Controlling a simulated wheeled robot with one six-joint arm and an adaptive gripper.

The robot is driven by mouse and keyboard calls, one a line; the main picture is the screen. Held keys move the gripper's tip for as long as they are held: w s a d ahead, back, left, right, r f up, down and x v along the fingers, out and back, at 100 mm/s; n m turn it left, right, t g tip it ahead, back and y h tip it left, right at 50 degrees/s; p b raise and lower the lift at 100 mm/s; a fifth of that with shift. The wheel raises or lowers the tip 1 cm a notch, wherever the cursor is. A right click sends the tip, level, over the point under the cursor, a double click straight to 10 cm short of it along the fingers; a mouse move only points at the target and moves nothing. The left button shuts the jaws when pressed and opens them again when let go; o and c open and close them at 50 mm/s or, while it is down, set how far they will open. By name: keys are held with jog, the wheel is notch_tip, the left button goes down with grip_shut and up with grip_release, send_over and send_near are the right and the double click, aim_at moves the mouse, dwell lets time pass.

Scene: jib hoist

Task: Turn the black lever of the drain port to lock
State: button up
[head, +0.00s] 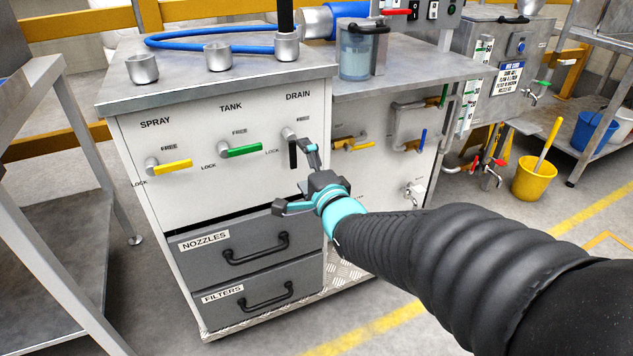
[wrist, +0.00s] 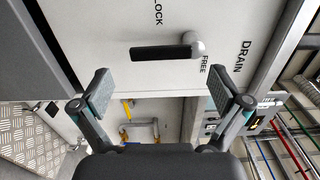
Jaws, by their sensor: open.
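The black drain lever (head: 293,153) is on the cabinet's white front panel under the DRAIN label, on a silver pivot. It points straight down in the head view. My gripper (head: 296,178) is open and empty, in front of the panel just below the lever. In the wrist view my gripper (wrist: 162,90) has its fingers spread wide, and they appear apart from the lever.
A green TANK lever (head: 240,150) and a yellow SPRAY lever (head: 172,167) sit to the left on the same panel. The NOZZLES drawer (head: 220,255) is below. Metal cups (head: 217,57) stand on top. A yellow-handled valve (head: 355,145) is to the right.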

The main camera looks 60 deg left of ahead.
jog(key=d, duration=0.8)
jog(key=shift+s+d, duration=0.35)
jog(key=shift+s, duration=0.1)
jog(key=w+d+f+n+t+h, duration=0.1)
jog(key=d+f+n+h, duration=0.15)
jog(key=f, duration=0.35)
jog(key=w+d+f+n+h, duration=0.1)
jog(key=d+f+n+h, duration=0.15)
jog(key=f+h, duration=0.2)
jog(key=w+d+f+n+t+h, duration=0.1)
jog(key=w+d+n+h, duration=0.15)
jog(key=d, duration=0.35)
jog(key=w+d+f+n+h, duration=0.1)
jog(key=w+d+f+h, duration=0.15)
jog(key=d, duration=0.35)
jog(key=w+d+r+h, duration=0.2)
jog(key=d, duration=0.8)
jog(key=w+d+r+h, duration=0.1)
jog(key=w+d+r, duration=0.1)
jog(key=d, duration=0.9)
jog(key=s+d+r+m+t+h, duration=0.1)
jog(key=d+r+m, duration=0.2)
jog(key=d, duration=0.9)
jog(key=s+d+r+m+h, duration=0.2)
jog(key=d+r+m, duration=0.2)
jog(key=d, duration=0.8)
jog(key=shift+s+r+t, duration=0.25)
jog(key=shift+r+t, duration=0.1)
jog(key=shift+t, duration=0.05)
